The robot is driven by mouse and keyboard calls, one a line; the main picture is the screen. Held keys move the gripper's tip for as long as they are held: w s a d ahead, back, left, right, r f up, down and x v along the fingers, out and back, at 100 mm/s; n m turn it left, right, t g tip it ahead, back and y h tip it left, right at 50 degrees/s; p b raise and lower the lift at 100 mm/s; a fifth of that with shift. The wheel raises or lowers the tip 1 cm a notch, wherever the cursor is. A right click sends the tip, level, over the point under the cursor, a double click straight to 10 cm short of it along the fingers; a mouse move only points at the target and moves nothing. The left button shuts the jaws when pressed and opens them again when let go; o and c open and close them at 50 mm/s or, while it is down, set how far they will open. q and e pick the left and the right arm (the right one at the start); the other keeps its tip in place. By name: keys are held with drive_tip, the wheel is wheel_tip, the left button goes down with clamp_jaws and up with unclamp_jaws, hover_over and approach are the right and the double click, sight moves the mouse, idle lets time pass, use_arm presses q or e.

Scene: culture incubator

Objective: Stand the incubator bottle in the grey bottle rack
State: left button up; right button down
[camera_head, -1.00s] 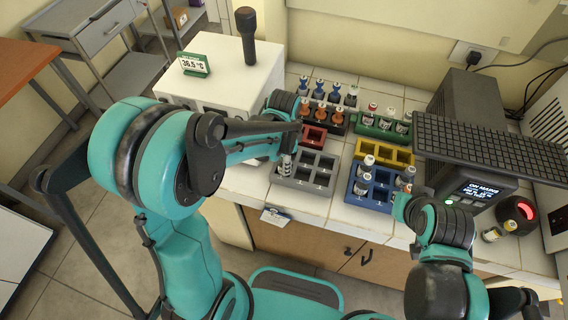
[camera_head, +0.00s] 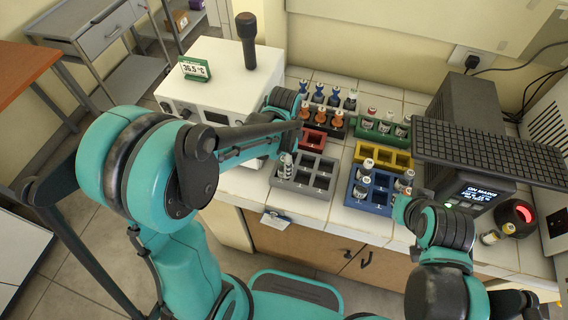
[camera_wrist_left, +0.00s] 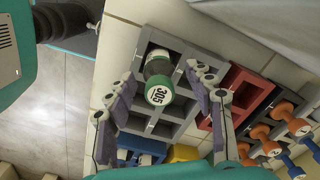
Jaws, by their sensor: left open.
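The incubator bottle (camera_wrist_left: 158,80), with a green cap ring and a label reading 305, stands in a compartment of the grey bottle rack (camera_wrist_left: 172,42) in the left wrist view. My left gripper (camera_wrist_left: 160,74) is open, with one finger on each side of the bottle and gaps visible beside the cap. In the head view the bottle (camera_head: 286,166) is at the back left of the grey rack (camera_head: 318,184); my left arm hides most of the gripper there. The bottle's base is hidden. My right arm shows at the lower right, but its fingers do not.
Red (camera_head: 313,139), yellow (camera_head: 399,158), blue (camera_head: 378,200) and green (camera_head: 381,133) racks stand close around the grey one, several holding bottles. The white incubator (camera_head: 228,85) is at the back left. A dark device with a screen (camera_head: 480,190) is at right.

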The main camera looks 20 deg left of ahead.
use_arm(q)
wheel_tip(320, 180, up, 9)
drive_tip(key=shift+f+p, duration=0.1)
drive_tip(key=shift+p, duration=1.05)
drive_tip(key=shift+s+r, duration=0.2)
drive_tip(key=shift+r, duration=0.4)
drive_tip(key=s+a+r+n+t, duration=0.4)
drive_tip(key=s+n+t, duration=0.3)
drive_tip(key=s+n, duration=0.3)
drive_tip(key=shift+a+r+n, duration=0.2)
drive_tip(key=shift+a+n, duration=0.15)
drive_tip(key=shift+n, duration=0.45)
